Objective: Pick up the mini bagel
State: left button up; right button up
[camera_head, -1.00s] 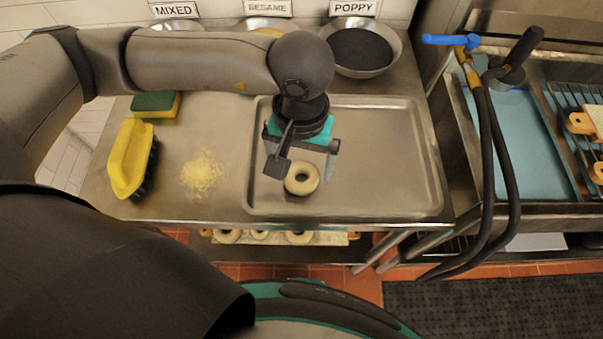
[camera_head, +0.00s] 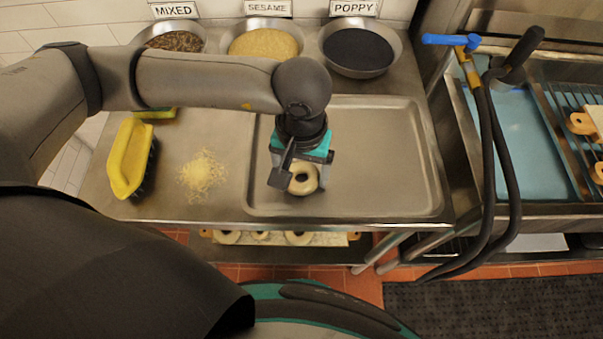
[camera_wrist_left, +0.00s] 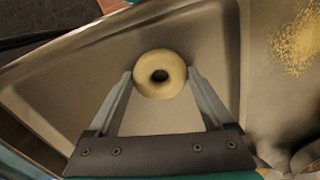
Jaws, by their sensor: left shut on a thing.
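The mini bagel (camera_head: 303,180) is a pale ring lying on the metal tray (camera_head: 385,170). My left gripper (camera_head: 302,179) has come down over it from above. In the left wrist view the bagel (camera_wrist_left: 160,88) sits between the tips of my left gripper (camera_wrist_left: 160,80), one finger on each side, and the gripper is shut on it. In the head view the wrist and camera arm cover part of the bagel's left side. I cannot tell any gap between the bagel and the tray. My right gripper is not in view.
Bowls of mixed (camera_head: 175,42), sesame (camera_head: 263,44) and poppy (camera_head: 358,50) seeds stand behind the tray. A yellow brush (camera_head: 128,158) and spilled seeds (camera_head: 203,172) lie to its left. A sink with black hoses (camera_head: 490,150) is at right. The tray's right half is clear.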

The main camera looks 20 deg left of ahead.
pick_arm(q)
jog(key=shift+c, duration=1.2)
jog(key=shift+r, duration=0.15)
notch_tip(320, 180, up, 20)
jog(key=p, duration=0.2)
jog(key=shift+w, duration=0.1)
